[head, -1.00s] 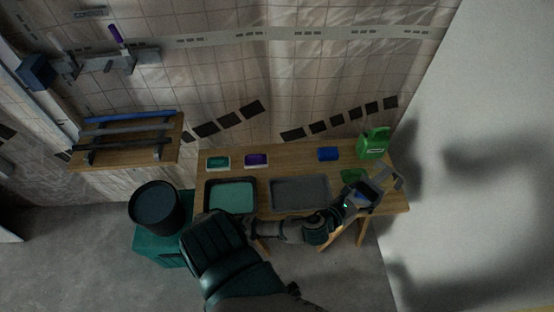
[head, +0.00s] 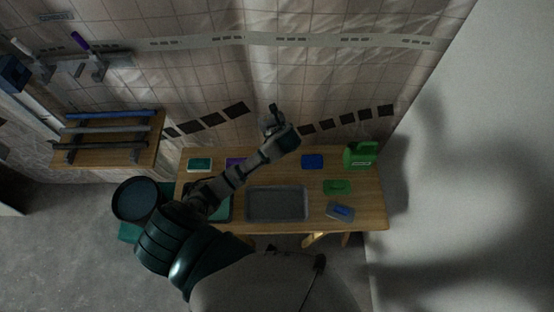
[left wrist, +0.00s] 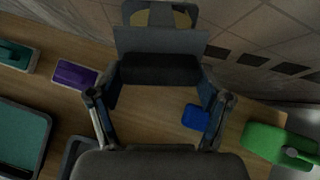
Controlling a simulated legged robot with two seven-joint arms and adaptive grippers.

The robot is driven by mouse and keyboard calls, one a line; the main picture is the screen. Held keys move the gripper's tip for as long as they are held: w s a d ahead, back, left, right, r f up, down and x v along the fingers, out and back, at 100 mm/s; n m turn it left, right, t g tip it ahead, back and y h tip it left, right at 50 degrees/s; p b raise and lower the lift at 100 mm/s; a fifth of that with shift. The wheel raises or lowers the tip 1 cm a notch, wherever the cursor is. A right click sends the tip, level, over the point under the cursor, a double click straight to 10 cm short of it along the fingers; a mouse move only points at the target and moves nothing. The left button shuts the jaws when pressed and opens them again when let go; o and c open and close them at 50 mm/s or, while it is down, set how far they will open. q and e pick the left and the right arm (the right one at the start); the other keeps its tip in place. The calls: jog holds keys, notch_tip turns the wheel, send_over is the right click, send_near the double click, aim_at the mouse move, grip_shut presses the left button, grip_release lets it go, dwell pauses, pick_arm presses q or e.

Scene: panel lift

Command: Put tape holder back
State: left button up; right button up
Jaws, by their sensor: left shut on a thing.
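My left gripper (head: 272,122) is raised above the back edge of the table, in front of the tiled wall. In the left wrist view its fingers close on a dark grey thing (left wrist: 160,69), which I take to be the tape holder. A lighter grey bar and a round tan part (left wrist: 160,17) show beyond it. In the head view the held thing is small and dark, partly hidden by the gripper, so its details are unclear. My right gripper is not in view.
The wooden table (head: 365,190) bears a grey tray (head: 277,203), a blue sponge-like block (head: 340,211), a green piece (head: 337,187), a blue piece (head: 313,161) and a green jug (head: 360,154). A wooden shelf (head: 100,155) with bars is on the left; a dark bucket (head: 140,200) stands below.

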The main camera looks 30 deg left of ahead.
pick_arm(q)
jog(key=n+g, duration=0.1)
jog(key=a+n+g+h+p, duration=0.1)
jog(key=n+g, duration=0.1)
jog(key=a+n+g+h+p, duration=0.1)
jog(key=shift+s+f+n+g, duration=0.25)
jog(key=shift+f+n+g, duration=0.05)
jog(key=shift+f+n, duration=0.1)
jog(key=shift+s+d+f+n+g+h+p, duration=0.1)
jog(key=shift+s+d+n+g+h+p, duration=0.1)
jog(key=shift+n+g+h+p, duration=0.3)
jog(key=shift+s+d+f+n+g+h+p, duration=0.1)
jog(key=shift+s+n+g+h+p, duration=0.1)
jog(key=shift+n+h+p, duration=0.5)
notch_tip(320, 180, down, 10)
jog(key=s+d+n+h+p, duration=0.1)
jog(key=s+d+n+h, duration=0.1)
jog(key=shift+d+r+n+h+p, duration=0.25)
jog(key=shift+d+n+h+p, duration=0.05)
jog(key=shift+d+h, duration=0.1)
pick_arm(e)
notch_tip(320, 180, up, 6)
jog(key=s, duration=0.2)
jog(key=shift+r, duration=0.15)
pick_arm(q)
jog(key=o, duration=1)
jog(key=shift+o, duration=1.1)
jog(key=shift+w+f, duration=0.1)
